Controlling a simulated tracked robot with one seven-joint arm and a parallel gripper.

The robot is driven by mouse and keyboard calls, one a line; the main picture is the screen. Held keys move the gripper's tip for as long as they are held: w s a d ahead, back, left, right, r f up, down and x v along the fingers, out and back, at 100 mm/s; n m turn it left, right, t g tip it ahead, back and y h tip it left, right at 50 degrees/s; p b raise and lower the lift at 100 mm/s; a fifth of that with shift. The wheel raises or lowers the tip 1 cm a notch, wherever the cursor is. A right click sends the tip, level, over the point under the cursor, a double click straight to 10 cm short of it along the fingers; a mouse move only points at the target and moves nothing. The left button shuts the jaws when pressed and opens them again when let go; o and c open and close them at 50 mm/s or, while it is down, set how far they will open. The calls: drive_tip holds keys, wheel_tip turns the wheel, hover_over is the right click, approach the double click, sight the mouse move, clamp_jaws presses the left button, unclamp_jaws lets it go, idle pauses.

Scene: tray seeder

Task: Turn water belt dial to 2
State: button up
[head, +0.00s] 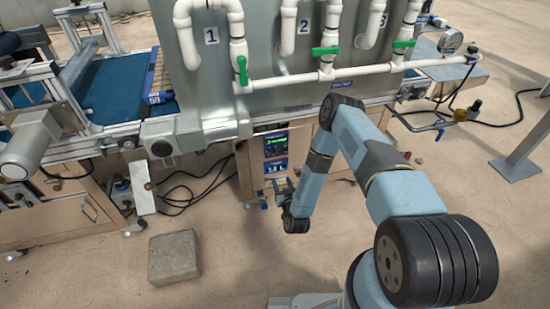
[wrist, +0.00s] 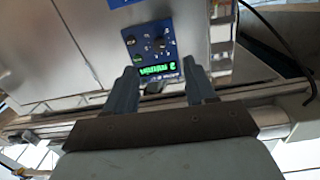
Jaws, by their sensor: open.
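The control panel (head: 275,146) is a dark blue plate with a green lit display, on the cabinet front under the machine. In the wrist view the panel (wrist: 182,48) appears upside down, with several small dark knobs and marks beside the green display (wrist: 158,70). I cannot read which knob is the water belt dial or where it points. A dark knob-like piece (wrist: 155,87) shows between the fingers, beyond the display. My gripper (wrist: 164,88) is open and faces the panel. In the head view my gripper (head: 283,186) is just below and in front of the panel. Contact is not visible.
White pipes with green valve handles (head: 325,51) run above the panel. A grey motor box (head: 170,140) juts out to the left. Black cables (head: 190,187) hang beside the cabinet. A concrete block (head: 173,257) lies on the floor at front left. Floor before the panel is clear.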

sight(274, 155)
drive_tip(key=w+a, duration=0.1)
drive_tip(key=w, duration=0.4)
drive_tip(key=w+a+r+m, duration=0.1)
drive_tip(key=w, duration=0.4)
drive_tip(key=w+a+m, duration=0.1)
drive_tip(key=w, duration=0.4)
drive_tip(key=shift+r+t+h, duration=0.3)
drive_tip(key=shift+r+t, duration=0.05)
drive_tip(key=shift+t, duration=0.05)
clamp_jaws()
drive_tip(key=shift+m, duration=0.4)
